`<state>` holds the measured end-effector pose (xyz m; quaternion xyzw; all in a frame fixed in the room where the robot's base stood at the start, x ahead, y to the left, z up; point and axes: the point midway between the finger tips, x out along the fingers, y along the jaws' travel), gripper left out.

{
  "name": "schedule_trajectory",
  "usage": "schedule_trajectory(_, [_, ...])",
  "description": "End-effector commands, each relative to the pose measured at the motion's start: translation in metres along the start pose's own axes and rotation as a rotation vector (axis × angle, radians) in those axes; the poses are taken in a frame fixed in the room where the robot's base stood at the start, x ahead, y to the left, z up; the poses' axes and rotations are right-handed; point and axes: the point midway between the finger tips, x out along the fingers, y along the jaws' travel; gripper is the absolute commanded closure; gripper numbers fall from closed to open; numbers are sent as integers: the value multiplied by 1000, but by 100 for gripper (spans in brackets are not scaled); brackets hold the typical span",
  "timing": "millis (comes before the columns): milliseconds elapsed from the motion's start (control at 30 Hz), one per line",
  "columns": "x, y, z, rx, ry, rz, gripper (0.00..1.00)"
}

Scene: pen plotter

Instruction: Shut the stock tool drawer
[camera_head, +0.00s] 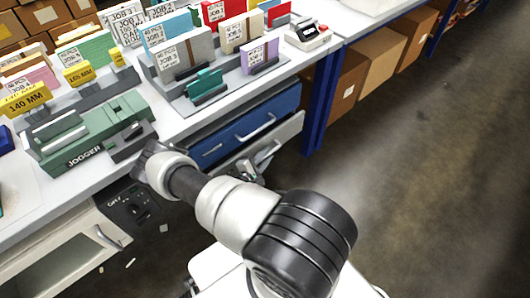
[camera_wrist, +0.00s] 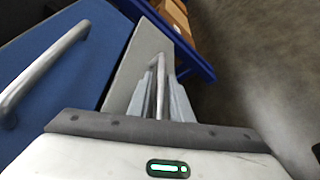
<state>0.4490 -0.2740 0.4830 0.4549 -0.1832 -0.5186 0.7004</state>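Two drawer fronts show under the bench, a blue one (camera_head: 232,137) above a light grey one (camera_head: 287,134). I see no label telling which is the stock tool drawer. The grey front stands out a little past the blue one and shows in the wrist view (camera_wrist: 133,62). My gripper (camera_wrist: 162,98) is at the grey front, its two fingers apart on either side of the bar handle (camera_wrist: 160,72). Firm contact cannot be made out. In the head view my gripper (camera_head: 254,165) is small and partly hidden by my arm.
The blue drawer's handle (camera_wrist: 45,65) is close at the left in the wrist view. A blue bench leg (camera_head: 320,105) stands right of the drawers. A green jogger (camera_head: 90,135) sits on the bench top. The floor (camera_head: 420,160) at right is clear.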

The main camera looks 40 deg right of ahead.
Motion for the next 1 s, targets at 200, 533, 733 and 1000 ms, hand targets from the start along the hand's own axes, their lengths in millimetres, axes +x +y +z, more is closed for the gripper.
schedule_trajectory(200, [0,0,0,-1,0,0,83])
schedule_trajectory(533, [0,0,-1,0,0,0,100])
schedule_trajectory(733, [10,13,-25,5,1,0,100])
schedule_trajectory(1000, [13,24,-32,0,3,0,100])
